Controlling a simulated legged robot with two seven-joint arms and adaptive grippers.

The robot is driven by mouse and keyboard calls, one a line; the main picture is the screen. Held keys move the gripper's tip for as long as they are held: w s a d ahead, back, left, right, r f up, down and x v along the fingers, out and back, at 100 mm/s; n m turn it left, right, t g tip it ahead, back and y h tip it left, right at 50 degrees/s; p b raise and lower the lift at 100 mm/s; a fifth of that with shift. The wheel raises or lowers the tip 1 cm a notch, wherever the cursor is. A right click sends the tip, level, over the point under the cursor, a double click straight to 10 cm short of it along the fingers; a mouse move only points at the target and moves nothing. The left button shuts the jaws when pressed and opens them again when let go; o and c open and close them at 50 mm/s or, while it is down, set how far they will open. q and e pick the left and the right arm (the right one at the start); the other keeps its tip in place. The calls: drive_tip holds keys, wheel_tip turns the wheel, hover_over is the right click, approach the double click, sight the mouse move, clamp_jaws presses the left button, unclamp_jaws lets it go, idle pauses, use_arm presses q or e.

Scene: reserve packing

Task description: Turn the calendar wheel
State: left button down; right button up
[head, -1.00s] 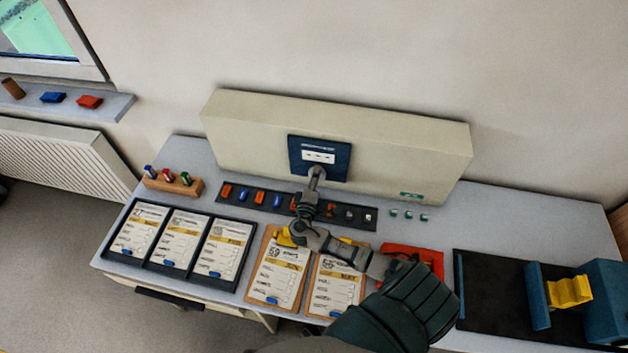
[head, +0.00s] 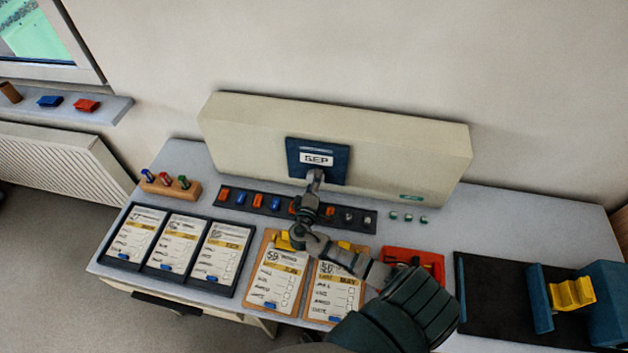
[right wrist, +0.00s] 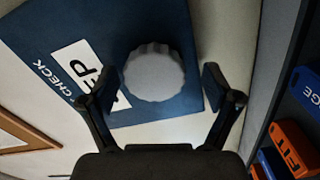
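The calendar wheel, a round grey scalloped knob (right wrist: 153,76), sits on a dark blue panel (right wrist: 50,25) in the right wrist view. In the head view the panel (head: 336,172) is on the front of a long beige box (head: 420,150), and its white window (head: 317,159) reads SEP. My right gripper (head: 315,178) is at the panel's lower part and hides the wheel there. In the right wrist view its two fingers (right wrist: 150,92) are spread either side of the wheel, with a gap visible on each side. My left gripper is not in view.
Below the box lies a dark strip (head: 332,217) of coloured tags. Clipboards (head: 272,284), a black tray (head: 108,254) of cards and a red tray (head: 398,254) lie in front. A dark mat (head: 490,300) with a blue and yellow fixture is at right.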

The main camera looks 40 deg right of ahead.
drive_tip(key=shift+r, duration=0.1)
drive_tip(key=v, duration=1.2)
drive_tip(key=shift+f, duration=0.2)
